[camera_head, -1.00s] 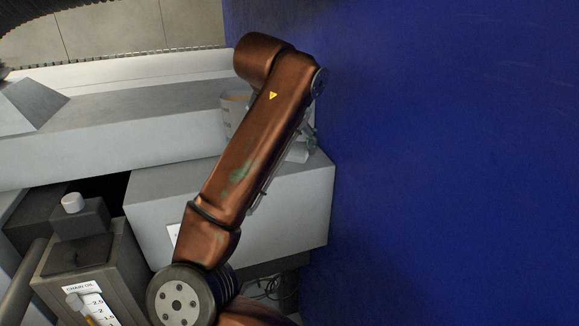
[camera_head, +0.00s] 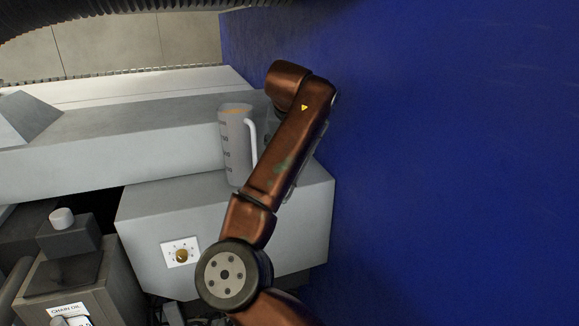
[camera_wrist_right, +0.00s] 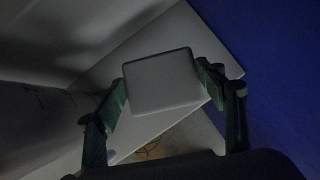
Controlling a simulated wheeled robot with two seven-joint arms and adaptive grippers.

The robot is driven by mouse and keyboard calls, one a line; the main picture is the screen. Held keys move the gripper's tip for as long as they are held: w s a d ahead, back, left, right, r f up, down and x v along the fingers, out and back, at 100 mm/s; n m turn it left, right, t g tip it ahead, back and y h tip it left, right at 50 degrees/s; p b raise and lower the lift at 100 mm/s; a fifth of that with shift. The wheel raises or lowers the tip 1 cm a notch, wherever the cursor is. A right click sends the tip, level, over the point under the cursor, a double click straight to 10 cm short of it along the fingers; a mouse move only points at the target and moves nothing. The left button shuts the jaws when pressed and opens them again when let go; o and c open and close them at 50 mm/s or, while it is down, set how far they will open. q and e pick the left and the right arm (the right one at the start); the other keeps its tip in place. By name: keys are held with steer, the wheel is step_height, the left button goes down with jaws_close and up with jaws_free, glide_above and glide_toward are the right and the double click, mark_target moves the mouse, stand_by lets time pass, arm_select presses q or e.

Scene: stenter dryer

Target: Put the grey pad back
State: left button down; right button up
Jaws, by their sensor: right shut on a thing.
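The grey pad (camera_wrist_right: 161,82) shows in the right wrist view, a flat rounded rectangle held between the two fingers of my right gripper (camera_wrist_right: 166,84). The gripper is shut on it, above a pale box top. In the head view my brown right arm hides the pad and most of the gripper. My left gripper is in neither view.
A measuring jug (camera_head: 236,150) with a handle stands on the pale box (camera_head: 290,205) beside my arm. The box front has a dial (camera_head: 182,255). A blue wall (camera_head: 450,160) closes off the right. A chain oil tank (camera_head: 75,285) is at lower left.

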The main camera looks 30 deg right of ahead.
steer(key=shift+w+d+f, duration=0.15)
steer(key=shift+d+f, duration=0.05)
steer(key=shift+f, duration=0.15)
steer(key=f, duration=0.1)
steer(key=w+f, duration=0.1)
steer(key=f+b, duration=0.1)
steer(key=f, duration=0.1)
steer(key=shift+w+d, duration=0.15)
steer(key=shift+d, duration=0.15)
steer(key=shift+f, duration=0.2)
steer(key=shift+f, duration=0.15)
steer(key=o, duration=1.1)
